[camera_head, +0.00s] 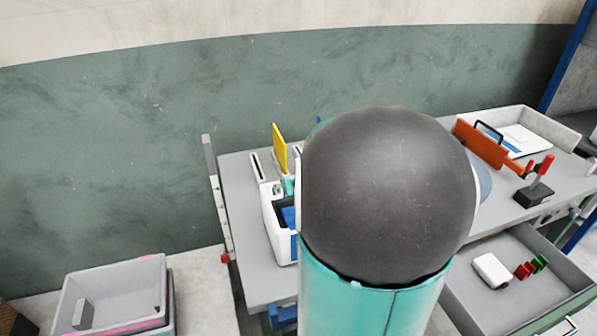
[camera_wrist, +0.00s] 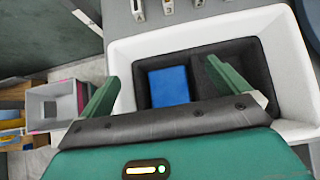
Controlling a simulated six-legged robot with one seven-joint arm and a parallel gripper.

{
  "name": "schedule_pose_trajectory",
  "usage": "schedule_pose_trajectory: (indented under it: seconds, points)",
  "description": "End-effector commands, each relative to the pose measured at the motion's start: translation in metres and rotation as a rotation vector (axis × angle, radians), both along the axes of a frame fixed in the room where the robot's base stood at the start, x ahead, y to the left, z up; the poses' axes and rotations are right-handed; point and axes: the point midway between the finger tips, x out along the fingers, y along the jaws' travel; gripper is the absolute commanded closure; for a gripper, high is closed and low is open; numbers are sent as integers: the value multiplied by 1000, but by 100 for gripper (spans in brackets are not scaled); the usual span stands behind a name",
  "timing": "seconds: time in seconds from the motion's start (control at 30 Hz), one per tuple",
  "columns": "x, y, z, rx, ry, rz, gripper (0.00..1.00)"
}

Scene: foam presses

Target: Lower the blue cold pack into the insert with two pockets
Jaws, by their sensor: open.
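In the wrist view a white box (camera_wrist: 140,50) holds a dark insert (camera_wrist: 225,50) with two pockets side by side. The blue cold pack (camera_wrist: 168,86) lies in the left pocket, with its upper face showing. The right pocket is partly hidden by a green finger. My gripper (camera_wrist: 162,70) is open, its two green fingers spread wide over the box on either side of the pack, and nothing is between them. In the head view my arm hides the gripper and much of the white box (camera_head: 270,215); some blue shows at it.
A yellow panel (camera_head: 279,147) stands upright behind the box. An orange panel (camera_head: 481,145), a red-handled clamp (camera_head: 540,180) and an open drawer (camera_head: 470,309) lie to the right. Grey crates (camera_head: 112,290) stand at lower left, off the table.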

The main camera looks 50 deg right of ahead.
Motion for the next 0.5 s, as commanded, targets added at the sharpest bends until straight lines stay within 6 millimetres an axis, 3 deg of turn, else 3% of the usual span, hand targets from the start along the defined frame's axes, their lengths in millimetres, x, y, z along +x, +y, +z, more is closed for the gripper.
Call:
schedule_pose_trajectory:
  seconds: [0.5]
  points:
    - [0, 0, 47, -1, -1, -1, 0]
